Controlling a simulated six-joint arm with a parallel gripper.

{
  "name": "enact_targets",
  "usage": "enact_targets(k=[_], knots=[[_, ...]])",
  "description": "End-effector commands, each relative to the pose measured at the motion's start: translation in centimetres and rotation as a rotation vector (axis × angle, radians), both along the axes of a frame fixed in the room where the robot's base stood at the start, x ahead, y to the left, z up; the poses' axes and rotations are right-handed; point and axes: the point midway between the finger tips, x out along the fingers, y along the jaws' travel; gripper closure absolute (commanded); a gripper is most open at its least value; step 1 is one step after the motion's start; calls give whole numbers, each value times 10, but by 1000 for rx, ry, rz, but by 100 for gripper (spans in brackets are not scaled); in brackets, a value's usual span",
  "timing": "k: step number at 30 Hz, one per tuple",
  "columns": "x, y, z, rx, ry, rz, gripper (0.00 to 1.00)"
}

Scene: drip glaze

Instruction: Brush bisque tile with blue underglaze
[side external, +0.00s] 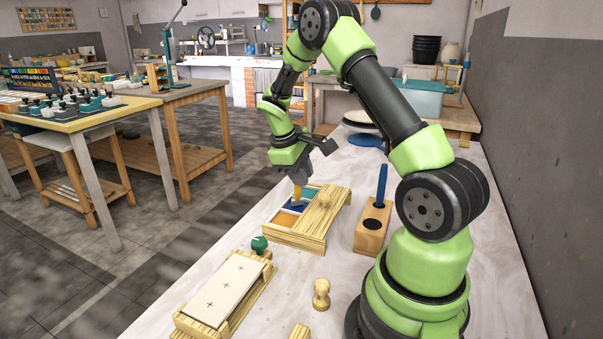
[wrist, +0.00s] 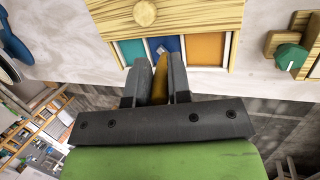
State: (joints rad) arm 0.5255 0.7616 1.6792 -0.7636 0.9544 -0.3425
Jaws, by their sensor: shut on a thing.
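My gripper (side external: 298,178) is shut on a brush with a yellow-orange handle (side external: 297,192). The handle also shows between the fingers in the wrist view (wrist: 160,80). The brush points down at the blue underglaze (wrist: 172,44), the middle well of a wooden glaze box (side external: 324,222). Its pale tip shows over the blue; I cannot tell whether it touches the glaze. A teal well (wrist: 133,50) and an orange well (wrist: 206,49) flank the blue. The cream bisque tile (side external: 222,290) lies in a wooden frame nearer the camera, bearing several small cross marks.
A green knob (side external: 259,243) is at the tile frame's far end. A wooden block (side external: 371,228) holds an upright blue-handled tool (side external: 381,184) right of the glaze box. A small wooden peg-shaped piece (side external: 321,295) stands right of the tile. Table is bare between them.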

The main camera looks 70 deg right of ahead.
Motion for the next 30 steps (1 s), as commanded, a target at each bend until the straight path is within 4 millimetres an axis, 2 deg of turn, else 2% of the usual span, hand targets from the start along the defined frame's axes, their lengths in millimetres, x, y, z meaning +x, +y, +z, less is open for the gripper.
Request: enact_targets(k=[14, 30], knots=[[0, 0, -1, 3, 3, 2, 100], [0, 0, 44, -1, -1, 1, 100]])
